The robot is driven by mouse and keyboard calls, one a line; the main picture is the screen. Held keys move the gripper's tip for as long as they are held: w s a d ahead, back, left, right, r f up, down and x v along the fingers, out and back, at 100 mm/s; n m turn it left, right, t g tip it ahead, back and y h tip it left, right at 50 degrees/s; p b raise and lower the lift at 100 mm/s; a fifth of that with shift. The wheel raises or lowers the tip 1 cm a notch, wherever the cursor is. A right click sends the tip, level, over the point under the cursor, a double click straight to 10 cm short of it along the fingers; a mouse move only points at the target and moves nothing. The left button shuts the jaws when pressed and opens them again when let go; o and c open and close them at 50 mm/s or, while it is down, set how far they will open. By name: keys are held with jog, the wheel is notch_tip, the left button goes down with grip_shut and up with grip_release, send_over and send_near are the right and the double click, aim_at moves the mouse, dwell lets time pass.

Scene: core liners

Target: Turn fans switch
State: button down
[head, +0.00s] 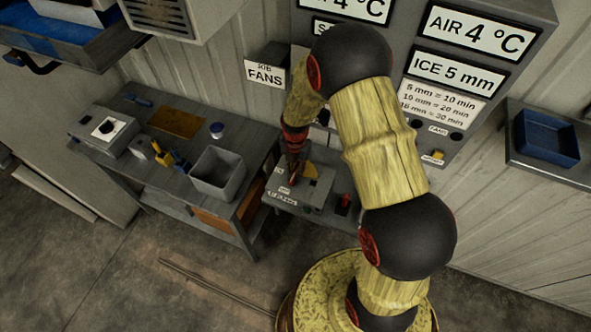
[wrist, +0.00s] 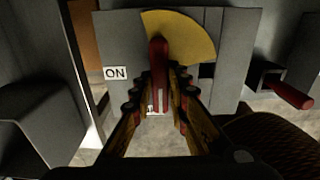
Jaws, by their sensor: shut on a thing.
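The fans switch is a grey box (head: 306,200) on a low grey stand in the head view. In the wrist view its grey plate (wrist: 120,40) carries a yellow sector (wrist: 190,32), a white ON label (wrist: 116,73) on the left and a red lever (wrist: 158,52). The lever stands nearly upright in the picture, at the sector's left part. My gripper (wrist: 164,82) is shut on the red lever, with a finger on each side. In the head view my gripper (head: 292,160) reaches down to the box, and the lever is partly hidden.
Another red handle (wrist: 290,94) sticks out at the right in the wrist view. A grey workbench (head: 170,180) with an open grey bin (head: 217,174) stands to the left. A sign reading FANS (head: 264,74) and a tall panel (head: 462,60) are behind.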

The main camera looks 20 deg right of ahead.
aim_at(295, 171)
jog(key=shift+w, duration=0.1)
jog(key=c, duration=1.7)
grip_release()
notch_tip(295, 171, up, 12)
